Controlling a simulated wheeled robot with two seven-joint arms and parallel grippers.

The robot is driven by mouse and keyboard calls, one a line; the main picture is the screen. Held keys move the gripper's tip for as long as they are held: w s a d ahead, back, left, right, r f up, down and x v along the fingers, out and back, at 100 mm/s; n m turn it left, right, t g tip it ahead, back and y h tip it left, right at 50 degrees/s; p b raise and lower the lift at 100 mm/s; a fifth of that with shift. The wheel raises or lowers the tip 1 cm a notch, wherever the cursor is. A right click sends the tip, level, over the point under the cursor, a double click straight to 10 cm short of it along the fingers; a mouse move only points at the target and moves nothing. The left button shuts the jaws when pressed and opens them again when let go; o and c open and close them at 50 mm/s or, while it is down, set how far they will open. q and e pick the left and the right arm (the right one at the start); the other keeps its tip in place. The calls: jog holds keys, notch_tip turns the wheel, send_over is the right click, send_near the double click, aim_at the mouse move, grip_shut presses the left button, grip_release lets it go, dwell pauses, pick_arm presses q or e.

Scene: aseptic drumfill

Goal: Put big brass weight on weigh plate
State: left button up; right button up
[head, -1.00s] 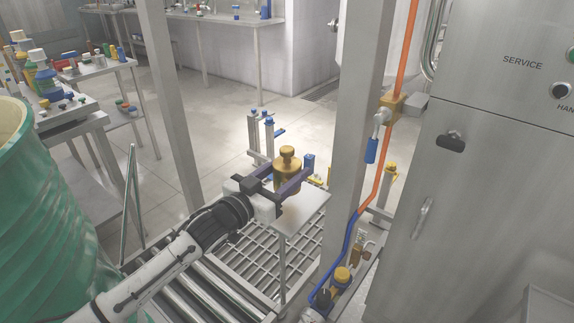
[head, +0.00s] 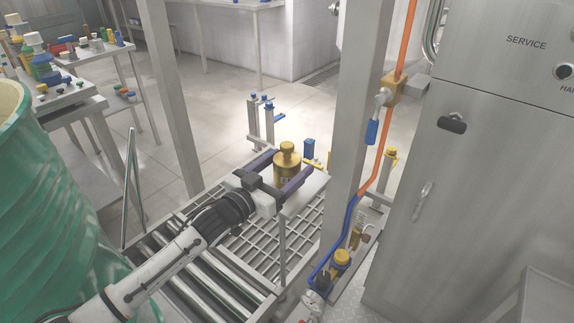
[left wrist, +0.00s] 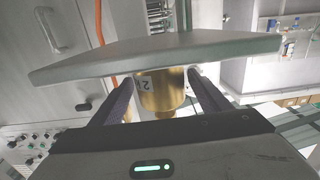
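The big brass weight (head: 287,168) stands upright on the weigh plate (head: 302,200), with its knob on top. My left gripper (head: 294,158) is around the weight, one finger on each side. Its fingers look spread a little wider than the weight. The left wrist view is upside down. There the weight (left wrist: 161,95), with a dark-marked label, is between the dark fingers, and the edge of the plate (left wrist: 160,58) hides its base. My right gripper is not in view.
A grey post (head: 358,120) with orange and blue hoses stands right of the plate, beside a steel cabinet (head: 480,180). A green drum (head: 60,210) is at the left. A grating and rollers (head: 190,270) lie below my left arm.

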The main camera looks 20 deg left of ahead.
pick_arm(q)
jog(key=shift+r, duration=0.15)
jog(key=shift+s+a, duration=0.1)
jog(key=shift+s, duration=0.2)
jog(key=v, duration=1.1)
jog(key=s+d+f+n+g+y, duration=0.1)
jog(key=s+d+f+g, duration=0.2)
jog(key=s+f, duration=0.9)
jog(key=s+d+f+g+y, duration=0.2)
jog(key=s+d+f+g, duration=0.2)
jog(key=s+f, duration=0.8)
jog(key=shift+f+n+g+y+p, duration=0.3)
jog(key=shift+f+n+g+p, duration=0.1)
jog(key=shift+f+g, duration=0.25)
